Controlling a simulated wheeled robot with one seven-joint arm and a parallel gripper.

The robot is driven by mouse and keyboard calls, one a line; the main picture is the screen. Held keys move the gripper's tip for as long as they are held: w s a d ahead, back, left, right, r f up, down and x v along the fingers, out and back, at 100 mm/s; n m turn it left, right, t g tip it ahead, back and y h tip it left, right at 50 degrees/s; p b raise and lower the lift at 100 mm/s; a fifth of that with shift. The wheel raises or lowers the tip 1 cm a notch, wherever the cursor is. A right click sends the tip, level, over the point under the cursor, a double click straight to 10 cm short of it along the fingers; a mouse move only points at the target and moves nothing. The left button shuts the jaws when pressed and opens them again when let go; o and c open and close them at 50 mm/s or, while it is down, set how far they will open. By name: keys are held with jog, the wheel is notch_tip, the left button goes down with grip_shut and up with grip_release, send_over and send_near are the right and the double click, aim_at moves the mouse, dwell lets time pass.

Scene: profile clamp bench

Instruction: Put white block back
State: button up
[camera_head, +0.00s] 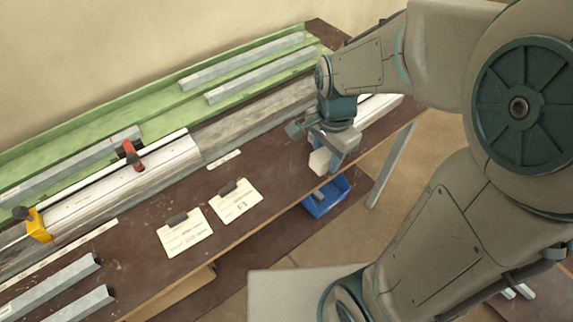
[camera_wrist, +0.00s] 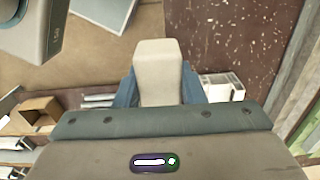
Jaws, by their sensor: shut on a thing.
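The white block (camera_head: 320,161) is held in my gripper (camera_head: 332,160) near the bench's front right edge in the head view. In the wrist view the block (camera_wrist: 158,72) is a pale, off-white piece standing out between the two blue fingers of my gripper (camera_wrist: 160,88). The fingers are shut on its sides. In the wrist view the bench top lies to the right of the block and the floor to the left. I cannot tell the exact height of the block above the bench.
The brown bench (camera_head: 180,205) carries two white cards (camera_head: 236,201) with dark clips, a long rail (camera_head: 140,175) with a red clamp (camera_head: 131,155) and a yellow piece (camera_head: 38,225). Grey profiles (camera_head: 60,285) lie front left. A blue bin (camera_head: 327,196) sits below the edge.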

send_over(287, 173)
notch_tip(287, 173, down, 6)
jog(key=shift+r+p, duration=0.1)
jog(key=shift+p, duration=0.2)
jog(key=shift+f, duration=2.05)
jog(key=shift+f, duration=0.15)
jog(key=o, duration=1.1)
jog(key=shift+c, duration=0.2)
